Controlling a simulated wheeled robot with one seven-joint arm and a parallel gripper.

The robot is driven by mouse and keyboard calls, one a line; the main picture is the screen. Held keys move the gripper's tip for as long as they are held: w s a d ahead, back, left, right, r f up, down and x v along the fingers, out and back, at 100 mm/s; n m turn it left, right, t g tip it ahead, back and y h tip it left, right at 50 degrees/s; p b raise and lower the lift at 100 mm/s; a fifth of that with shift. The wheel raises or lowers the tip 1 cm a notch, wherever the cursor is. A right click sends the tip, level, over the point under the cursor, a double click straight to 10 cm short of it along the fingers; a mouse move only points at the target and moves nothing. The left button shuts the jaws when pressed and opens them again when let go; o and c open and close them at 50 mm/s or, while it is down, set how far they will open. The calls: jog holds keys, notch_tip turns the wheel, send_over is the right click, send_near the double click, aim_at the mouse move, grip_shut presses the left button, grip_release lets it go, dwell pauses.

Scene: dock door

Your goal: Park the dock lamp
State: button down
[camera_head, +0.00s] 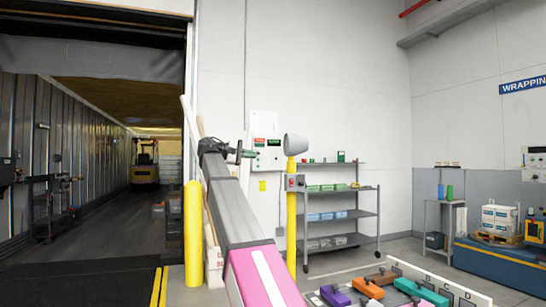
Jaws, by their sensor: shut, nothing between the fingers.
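A grey lamp head (296,144) sits at the top of a slim yellow post (291,225) right of the dock opening. I take it for the dock lamp; its joint and any handle are too small to make out. A small box with a red button (295,182) is on the post below the head. My gripper (248,153) is at the end of my raised arm, left of the lamp head and apart from it in the picture. Its fingers look shut and empty. My arm hides part of the wall and floor behind it.
A thick yellow bollard (193,233) stands at the door edge, left of my arm. A grey shelf rack (340,218) stands behind the post. Several coloured blocks lie at the bottom right. The trailer floor (110,225) is open, with a forklift (145,163) far inside.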

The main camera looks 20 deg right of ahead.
aim_at(286, 155)
jog(key=s+d+m, duration=0.1)
jog(key=d, duration=0.2)
jog(key=s+d, duration=0.1)
jog(key=d, duration=0.3)
jog(key=s+d+m+h, duration=0.1)
jog(key=d, duration=0.3)
jog(key=shift+s+f+m+g, duration=0.1)
jog(key=shift+s+m+g, duration=0.2)
jog(key=shift+s+g, duration=0.1)
